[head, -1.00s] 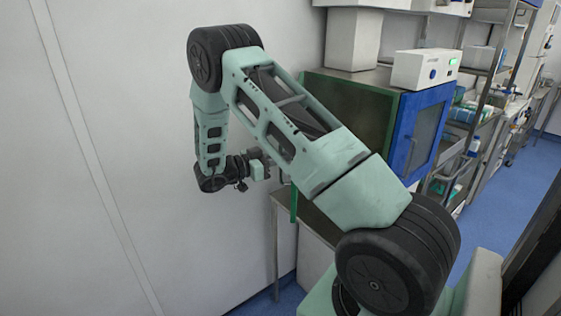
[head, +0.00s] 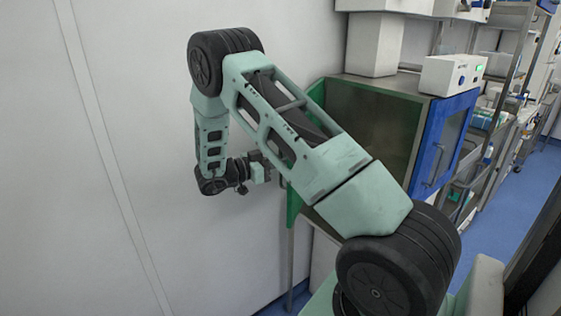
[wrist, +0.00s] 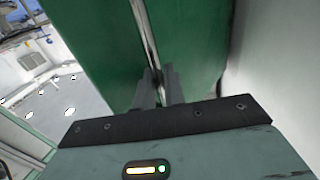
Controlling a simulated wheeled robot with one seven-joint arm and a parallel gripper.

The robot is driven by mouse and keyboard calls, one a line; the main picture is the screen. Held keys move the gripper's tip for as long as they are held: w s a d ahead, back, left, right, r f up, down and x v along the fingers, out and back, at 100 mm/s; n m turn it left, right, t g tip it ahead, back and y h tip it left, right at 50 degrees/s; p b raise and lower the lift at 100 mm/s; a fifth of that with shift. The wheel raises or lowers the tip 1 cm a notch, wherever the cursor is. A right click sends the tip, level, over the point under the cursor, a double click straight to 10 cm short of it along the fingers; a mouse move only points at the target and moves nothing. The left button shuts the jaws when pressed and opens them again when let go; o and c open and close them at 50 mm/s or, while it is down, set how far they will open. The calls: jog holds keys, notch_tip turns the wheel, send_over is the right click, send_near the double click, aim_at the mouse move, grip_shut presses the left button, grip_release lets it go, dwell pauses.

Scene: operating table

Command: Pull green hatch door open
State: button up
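The green hatch door fills the middle of the wrist view (wrist: 90,55), with a thin upright metal handle (wrist: 146,35) on it. In the head view a green edge (head: 293,205) shows at the left side of the cabinet, largely behind my arm; how far the door stands open cannot be told. My gripper (wrist: 158,88) has its two fingers close together around the handle's lower visible part and appears shut on it. In the head view my gripper (head: 270,170) is beside the green edge, between it and the wall.
The cabinet (head: 370,112) has a blue door (head: 440,145) on its right side and a white device (head: 450,75) on top. A white wall (head: 120,150) runs close on the left. Shelving stands at the back right, with blue floor (head: 510,195) before it.

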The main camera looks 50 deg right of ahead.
jog(key=shift+o, duration=1)
jog(key=shift+d+r, duration=0.1)
jog(key=shift+d, duration=0.1)
jog(key=shift+a, duration=0.1)
jog(key=shift+w+a, duration=0.1)
jog(key=shift+a, duration=0.15)
jog(key=b+v, duration=0.5)
jog(key=v, duration=1.1)
jog(key=shift+a, duration=0.35)
jog(key=shift+w, duration=0.1)
